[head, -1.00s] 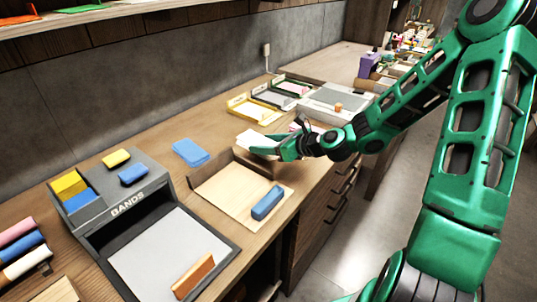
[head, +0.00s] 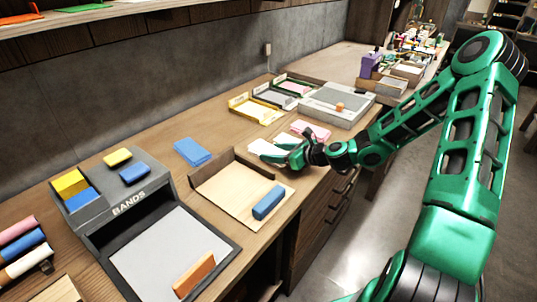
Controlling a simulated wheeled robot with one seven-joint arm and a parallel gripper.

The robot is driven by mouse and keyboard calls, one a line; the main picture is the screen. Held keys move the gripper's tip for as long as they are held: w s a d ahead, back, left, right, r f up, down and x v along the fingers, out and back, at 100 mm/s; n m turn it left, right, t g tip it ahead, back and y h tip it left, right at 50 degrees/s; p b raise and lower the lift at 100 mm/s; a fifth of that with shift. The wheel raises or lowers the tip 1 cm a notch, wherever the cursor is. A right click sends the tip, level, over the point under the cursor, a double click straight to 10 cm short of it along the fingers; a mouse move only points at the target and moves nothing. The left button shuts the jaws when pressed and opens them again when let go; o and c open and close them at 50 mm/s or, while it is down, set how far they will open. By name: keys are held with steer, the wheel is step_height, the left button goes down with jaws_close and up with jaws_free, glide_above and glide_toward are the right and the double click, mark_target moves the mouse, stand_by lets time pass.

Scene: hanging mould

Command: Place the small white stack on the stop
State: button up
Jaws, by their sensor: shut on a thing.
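My gripper (head: 282,153) is shut on the small white stack (head: 265,147), which sticks out to the left of the green fingers. The fingers hide part of the stack. It is just right of the far corner of a wooden board (head: 226,189) with raised dark edges, which looks like the stop. I cannot tell whether the stack touches the counter. A blue block (head: 268,203) lies on the board near its right side; the rest of the board is bare.
A blue stack (head: 192,152) lies behind the board and a pink stack (head: 311,130) lies beyond my gripper. The grey BANDS box (head: 128,205) stands left. Yellow (head: 255,109) and grey trays and a grey flat device (head: 337,105) are farther back.

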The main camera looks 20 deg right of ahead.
steer(key=o, duration=0.8)
steer(key=shift+f, duration=0.1)
